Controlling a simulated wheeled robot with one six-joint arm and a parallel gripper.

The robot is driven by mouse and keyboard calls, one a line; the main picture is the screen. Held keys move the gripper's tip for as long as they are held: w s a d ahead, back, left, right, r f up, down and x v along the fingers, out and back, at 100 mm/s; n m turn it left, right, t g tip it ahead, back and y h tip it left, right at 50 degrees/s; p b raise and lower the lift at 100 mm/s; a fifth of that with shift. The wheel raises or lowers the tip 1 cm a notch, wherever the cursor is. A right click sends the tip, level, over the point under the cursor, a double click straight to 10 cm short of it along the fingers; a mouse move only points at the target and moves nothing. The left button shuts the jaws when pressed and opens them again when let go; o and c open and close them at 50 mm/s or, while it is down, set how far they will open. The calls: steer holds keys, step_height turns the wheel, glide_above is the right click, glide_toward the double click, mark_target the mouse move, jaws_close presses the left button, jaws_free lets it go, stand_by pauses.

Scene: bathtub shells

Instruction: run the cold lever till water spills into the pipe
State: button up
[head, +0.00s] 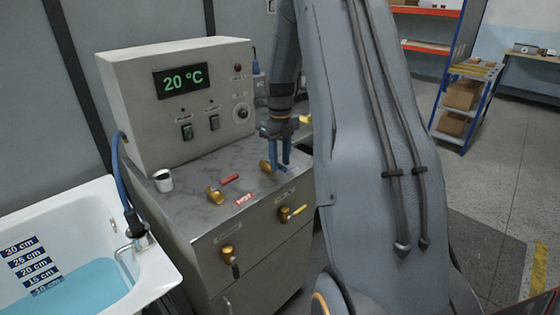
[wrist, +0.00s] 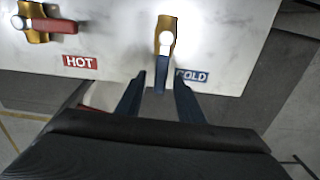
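The cold lever (wrist: 165,40) has a brass body and a blue handle (wrist: 160,76) that points toward my gripper in the wrist view, beside the blue COLD label (wrist: 192,76). Its brass part also shows in the head view (head: 265,166). My gripper (wrist: 159,84) is open, with one finger on each side of the blue handle; I cannot tell whether either touches it. In the head view my gripper (head: 280,165) points down at the counter top. The white tub (head: 85,212) holds blue water (head: 75,288), its surface near the lowest marks of the centimetre scale (head: 35,270). I cannot clearly make out the pipe.
The hot lever (head: 215,196) with its red handle stands left of the cold one, by a red HOT label (head: 244,199). A small metal cup (head: 163,181) stands near the tub. The control box (head: 180,100) behind reads 20 °C. Two brass valves (head: 230,256) (head: 288,213) jut from the cabinet front.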

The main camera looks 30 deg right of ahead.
mark_target(280, 165)
step_height(280, 165, up, 8)
steer(key=b, duration=0.2)
steer(key=shift+f, duration=0.2)
stand_by(7.2)
